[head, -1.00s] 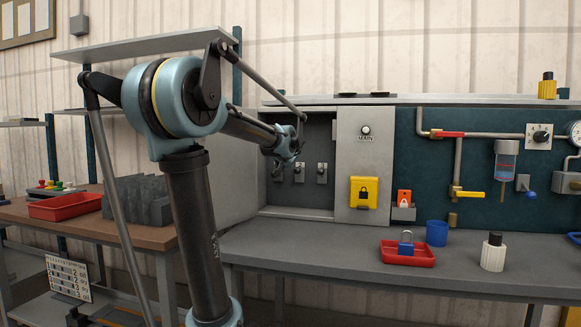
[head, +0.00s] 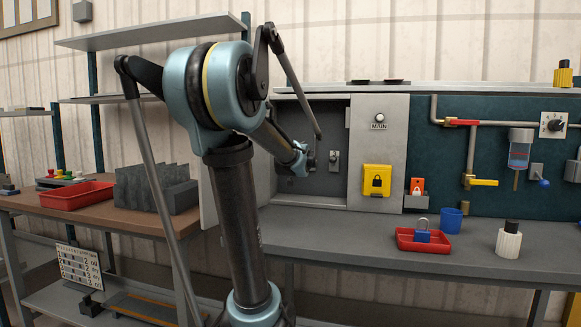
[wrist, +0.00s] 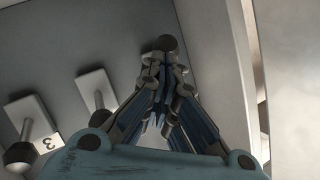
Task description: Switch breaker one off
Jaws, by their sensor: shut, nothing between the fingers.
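The open grey cabinet (head: 318,196) holds a row of breakers with dark knobs on light plates. In the head view the right breaker (head: 334,160) is clear, the middle one (head: 311,161) is partly covered and the left one is hidden behind my arm. In the wrist view a plate marked 3 (wrist: 45,141) is at the left and another breaker (wrist: 97,92) is beside it. My gripper (wrist: 165,75) is shut and empty, its tips at a dark round knob (wrist: 166,43) in line with these breakers. I cannot tell whether they touch; that breaker's plate and number are hidden.
The cabinet's side wall (wrist: 218,70) is close beside my fingers. A panel with the MAIN knob (head: 379,121) and a yellow lock box (head: 377,181) stands right of the breakers. On the grey bench (head: 350,235) is a red tray (head: 405,242) with a blue padlock (head: 422,236).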

